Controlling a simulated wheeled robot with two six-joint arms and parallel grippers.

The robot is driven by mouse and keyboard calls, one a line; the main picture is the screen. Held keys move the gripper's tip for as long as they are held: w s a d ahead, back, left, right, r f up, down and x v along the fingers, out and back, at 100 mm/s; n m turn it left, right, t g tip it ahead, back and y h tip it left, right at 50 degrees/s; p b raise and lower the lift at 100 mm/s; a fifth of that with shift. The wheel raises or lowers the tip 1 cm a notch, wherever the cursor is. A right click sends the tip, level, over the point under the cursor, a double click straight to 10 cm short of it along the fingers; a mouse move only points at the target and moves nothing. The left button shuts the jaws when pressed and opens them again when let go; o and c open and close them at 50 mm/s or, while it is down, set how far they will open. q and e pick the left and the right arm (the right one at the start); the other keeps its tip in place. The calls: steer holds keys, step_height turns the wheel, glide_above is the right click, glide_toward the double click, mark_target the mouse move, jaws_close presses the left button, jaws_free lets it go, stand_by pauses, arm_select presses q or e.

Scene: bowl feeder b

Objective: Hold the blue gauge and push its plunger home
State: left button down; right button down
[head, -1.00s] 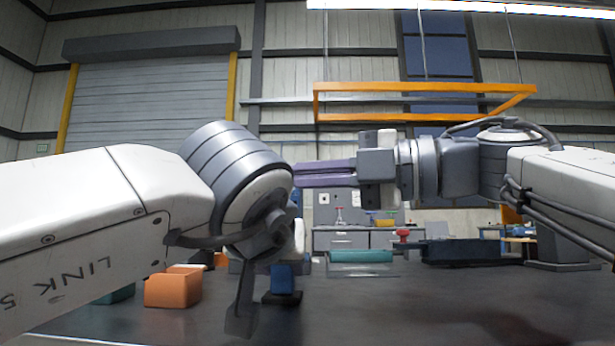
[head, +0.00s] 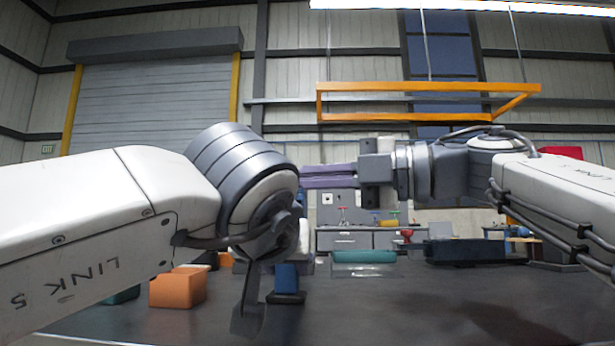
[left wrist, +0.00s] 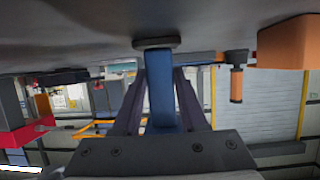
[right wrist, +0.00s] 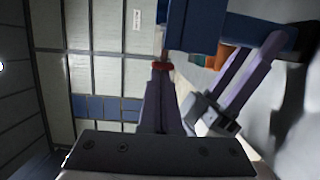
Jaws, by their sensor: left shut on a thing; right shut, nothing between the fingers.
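The blue gauge (head: 287,277) stands upright on its dark foot on the table. In the left wrist view the blue gauge (left wrist: 160,95) sits between the fingers of my left gripper (left wrist: 159,78), which is shut on it. In the head view my left wrist covers the upper gauge and most of that gripper. My right gripper (head: 305,175) points left above the gauge, its tips partly behind my left wrist. In the right wrist view its fingers (right wrist: 161,75) are shut and empty, with the tips at the red plunger (right wrist: 162,66). I cannot tell whether they touch it.
An orange block (head: 178,288) lies left of the gauge. Behind are a teal cylinder (head: 364,257) and a dark tray (head: 466,252). An orange-and-black cylinder (left wrist: 236,85) shows in the left wrist view. The table front right of the gauge is clear.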

arm_select(q)
steer(key=shift+s+f, duration=0.1)
steer(key=shift+f, duration=0.05)
arm_select(e)
steer(key=shift+w+f, duration=0.3)
steer(key=s+d, duration=0.7)
steer(key=d, duration=0.2)
steer(key=shift+d+r, duration=0.3)
steer(key=shift+d, duration=0.05)
arm_select(q)
steer(key=shift+f, duration=0.1)
arm_select(e)
steer(key=shift+s, duration=0.1)
arm_select(q)
steer(key=shift+c, duration=1.8)
jaws_free()
steer(key=shift+r, duration=0.25)
